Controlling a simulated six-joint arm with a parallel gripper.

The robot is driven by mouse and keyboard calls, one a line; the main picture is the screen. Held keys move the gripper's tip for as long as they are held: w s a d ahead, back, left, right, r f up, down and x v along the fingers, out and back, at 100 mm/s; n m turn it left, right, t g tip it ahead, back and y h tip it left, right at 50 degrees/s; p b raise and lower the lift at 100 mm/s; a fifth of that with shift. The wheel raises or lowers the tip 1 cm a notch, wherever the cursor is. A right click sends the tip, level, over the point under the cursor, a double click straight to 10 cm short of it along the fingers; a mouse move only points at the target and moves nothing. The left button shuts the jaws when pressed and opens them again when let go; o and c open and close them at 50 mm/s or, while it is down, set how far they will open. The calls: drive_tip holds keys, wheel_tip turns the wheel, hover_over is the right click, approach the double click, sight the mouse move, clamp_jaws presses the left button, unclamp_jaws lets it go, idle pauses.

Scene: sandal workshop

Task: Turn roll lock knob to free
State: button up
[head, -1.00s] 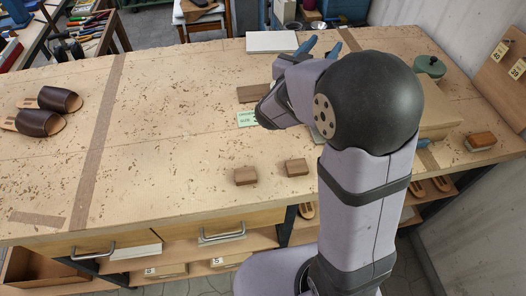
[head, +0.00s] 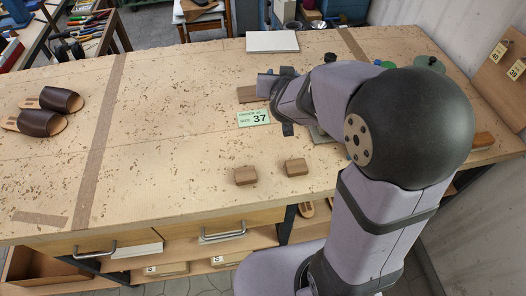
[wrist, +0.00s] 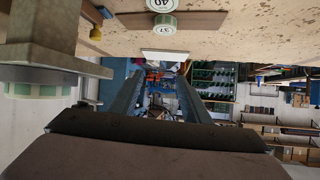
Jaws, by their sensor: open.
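My gripper (wrist: 158,85) shows in the wrist view as two blue-grey fingers standing apart, with nothing between them. In the head view my arm reaches over the bench and hides most of the gripper. No part is clearly marked as the roll lock knob. A small yellow knob-like part (wrist: 96,34) shows at the upper left of the wrist view, beside a beige block (wrist: 40,35) and a green-and-white roll (wrist: 40,90). A small blue part (head: 377,62) shows behind my arm in the head view. I cannot tell whether either is the knob, or its setting.
Two small wooden blocks (head: 245,175) lie near the bench's front. Brown sandals (head: 42,110) sit at left. A white slab (head: 272,42) lies at the back.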

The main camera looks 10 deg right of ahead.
drive_tip(key=s+a+f+g+y, duration=0.1)
drive_tip(key=s+a+f+g, duration=0.1)
drive_tip(key=s, duration=0.3)
drive_tip(key=s+a+f+g+y, duration=0.2)
drive_tip(key=s+a+f+g, duration=0.1)
drive_tip(key=s+f, duration=0.1)
drive_tip(key=s+a+f+n+g+y, duration=0.1)
drive_tip(key=s+a+f+g, duration=0.1)
drive_tip(key=s, duration=0.4)
drive_tip(key=shift+s+a+f+g+y, duration=0.2)
drive_tip(key=shift+a+f, duration=0.1)
drive_tip(key=shift+f, duration=0.25)
drive_tip(key=shift+s+a+f+g+y, duration=0.1)
drive_tip(key=shift+a+f+y, duration=0.15)
drive_tip(key=shift+f, duration=0.3)
drive_tip(key=shift+s+a+f, duration=0.15)
drive_tip(key=shift+s+a, duration=0.05)
drive_tip(key=shift+s, duration=0.25)
